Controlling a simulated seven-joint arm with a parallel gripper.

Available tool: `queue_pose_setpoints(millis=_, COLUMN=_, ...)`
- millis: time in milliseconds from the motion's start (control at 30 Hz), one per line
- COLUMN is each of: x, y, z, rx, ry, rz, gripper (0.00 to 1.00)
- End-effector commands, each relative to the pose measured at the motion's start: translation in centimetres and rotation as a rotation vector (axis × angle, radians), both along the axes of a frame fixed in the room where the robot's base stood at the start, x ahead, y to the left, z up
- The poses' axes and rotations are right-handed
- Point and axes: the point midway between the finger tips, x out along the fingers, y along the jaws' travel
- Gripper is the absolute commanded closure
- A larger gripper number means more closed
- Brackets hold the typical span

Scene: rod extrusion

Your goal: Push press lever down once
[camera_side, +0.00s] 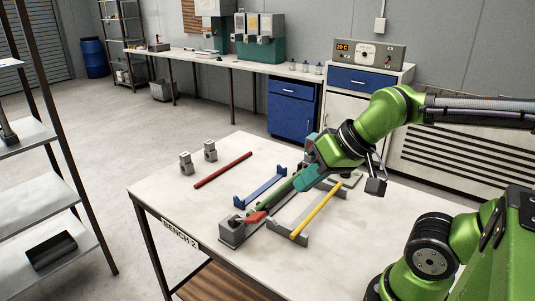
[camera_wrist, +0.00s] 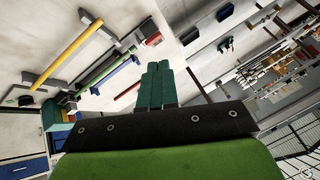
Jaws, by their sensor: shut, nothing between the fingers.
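My gripper (camera_side: 299,183) has teal fingers, which are together and empty in the wrist view (camera_wrist: 156,84). It points down and to the left over the bench, close to a green rod (camera_side: 270,204). I cannot tell whether it touches the rod. At the rod's near end is a small grey block (camera_side: 232,233) with a red piece (camera_side: 256,217) beside it. A teal and red unit (camera_wrist: 56,114) stands at the left in the wrist view. I cannot tell for sure which part is the press lever; my arm and wrist hide part of this area.
A yellow rod (camera_side: 312,216) rests on grey supports right of the green rod. A blue bracket (camera_side: 261,187) and a red rod (camera_side: 223,170) lie to the left. Two small grey blocks (camera_side: 198,157) stand behind the red rod. The bench's left front (camera_side: 175,200) is clear.

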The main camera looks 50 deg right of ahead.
Motion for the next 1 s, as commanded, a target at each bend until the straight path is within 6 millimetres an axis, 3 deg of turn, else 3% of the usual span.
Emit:
queue_pose_setpoints(millis=400, x=0.0, y=0.0, z=0.0, rx=0.0, ry=0.001, rz=0.0, gripper=1.0)
queue_pose_setpoints(millis=567, x=0.5, y=0.1, z=-1.0, rx=-0.002, ry=0.048, rz=0.004, gripper=1.0)
queue_pose_setpoints(millis=767, x=3.8, y=0.2, z=-1.6, rx=-0.017, ry=0.152, rz=0.005, gripper=1.0)
queue_pose_setpoints(millis=1000, x=10.0, y=0.5, z=-2.4, rx=-0.014, ry=0.298, rz=-0.057, gripper=1.0)
